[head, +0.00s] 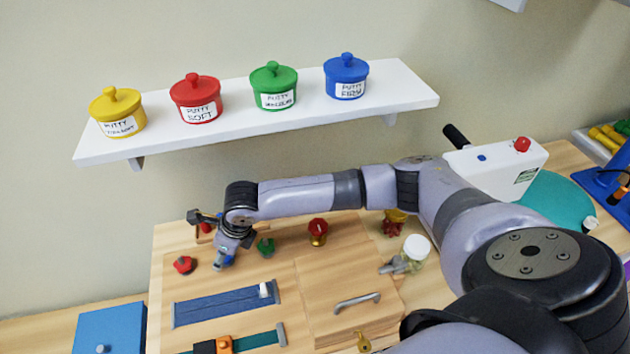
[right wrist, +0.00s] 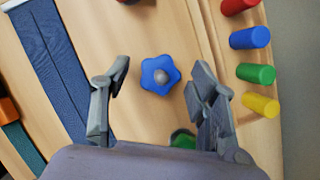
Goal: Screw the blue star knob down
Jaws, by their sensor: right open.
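The blue star knob (right wrist: 160,75) sits on the wooden board, with a grey round centre, in the right wrist view. In the head view, a bit of blue (head: 222,262) shows under my right gripper (head: 224,250), which mostly hides the knob. My right gripper is open, one finger on either side of the knob in the right wrist view, with gaps between the fingers and the knob. Whether the fingertips are down at the knob's height is hard to tell. My left gripper is not in view.
A red knob (head: 184,265) and a green knob (head: 265,247) flank the spot. A blue strap (head: 222,305) lies in front. Coloured pegs (right wrist: 250,38) stand along the board edge. A white shelf (head: 400,98) with putty jars hangs above. A jar (head: 415,250) stands right.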

